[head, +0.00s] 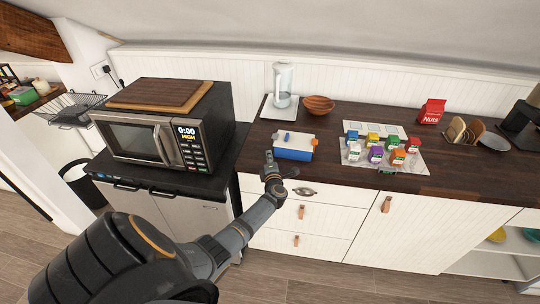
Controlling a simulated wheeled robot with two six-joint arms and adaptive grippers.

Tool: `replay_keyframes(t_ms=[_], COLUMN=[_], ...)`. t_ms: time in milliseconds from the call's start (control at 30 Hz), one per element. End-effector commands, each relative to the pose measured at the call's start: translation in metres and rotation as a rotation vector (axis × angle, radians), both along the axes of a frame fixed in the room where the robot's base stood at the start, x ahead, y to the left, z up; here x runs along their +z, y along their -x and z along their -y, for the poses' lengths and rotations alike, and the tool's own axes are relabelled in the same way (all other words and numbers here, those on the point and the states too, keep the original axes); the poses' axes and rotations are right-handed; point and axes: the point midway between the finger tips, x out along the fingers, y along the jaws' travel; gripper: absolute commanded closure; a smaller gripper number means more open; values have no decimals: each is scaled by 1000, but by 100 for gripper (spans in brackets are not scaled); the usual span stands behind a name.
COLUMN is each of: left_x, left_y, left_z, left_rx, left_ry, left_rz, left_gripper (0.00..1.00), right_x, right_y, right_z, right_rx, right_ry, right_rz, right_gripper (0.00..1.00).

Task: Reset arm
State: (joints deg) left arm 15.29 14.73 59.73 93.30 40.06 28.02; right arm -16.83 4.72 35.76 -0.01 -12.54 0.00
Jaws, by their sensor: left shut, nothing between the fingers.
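My left arm comes in from the lower left and reaches toward the front edge of the wooden counter (340,179). My left gripper (269,157) is at its end, shut and empty. It is near the left side of a blue and white box (293,147) on the counter; whether it touches the box cannot be told. My right arm and gripper are not in view.
A microwave (150,138) with boards on top stands at the left. A clear jug (283,82), a wooden bowl (318,105), several small coloured boxes on a sheet (410,162) and a red carton (432,111) stand on the counter. White drawers (290,241) are below.

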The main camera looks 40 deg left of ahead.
Motion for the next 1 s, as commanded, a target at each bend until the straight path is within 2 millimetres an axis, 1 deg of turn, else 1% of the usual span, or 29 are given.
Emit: replay_keyframes(t_ms=[133,267,333,367,433,467,500,567,600,667,700,733,767,800,833,900,967,1000], left_x=[0,0,3,5,13,17,23,28,28,24,18,13,7,-1,-6,-15,-19,-22], left_y=[0,0,-4,-7,-17,-21,-25,-22,-14,7,27,44,61,85,101,134,159,175], left_z=[0,0,8,16,48,68,99,152,187,237,266,285,299,311,317,322,320,317], left_rx=[0,-2,-39,-76,-218,-301,-425,-625,-757,-948,-1070,-1156,-1232,-1317,-1368,-1461,-1516,-1546], left_ry=[0,-1,-15,-31,-96,-137,-205,-327,-415,-558,-659,-734,-806,-888,-942,-1039,-1102,-1134], left_rz=[0,0,-4,-9,-34,-50,-80,-140,-192,-285,-364,-427,-494,-583,-647,-786,-896,-963], left_gripper=[100,100,100,100,100,100,100,100,100,100,100,100,100,100,100,100,100,100], right_x=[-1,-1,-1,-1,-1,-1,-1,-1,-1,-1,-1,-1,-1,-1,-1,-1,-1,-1], right_y=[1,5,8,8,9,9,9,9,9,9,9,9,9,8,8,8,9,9], right_z=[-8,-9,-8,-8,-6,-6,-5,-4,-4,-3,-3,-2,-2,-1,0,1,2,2], right_rx=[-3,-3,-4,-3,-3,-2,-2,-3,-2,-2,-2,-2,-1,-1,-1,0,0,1], right_ry=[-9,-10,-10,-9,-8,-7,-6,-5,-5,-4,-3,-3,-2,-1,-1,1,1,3], right_rz=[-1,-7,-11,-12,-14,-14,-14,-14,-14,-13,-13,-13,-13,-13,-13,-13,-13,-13], right_gripper=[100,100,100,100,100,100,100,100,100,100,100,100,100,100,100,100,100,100])
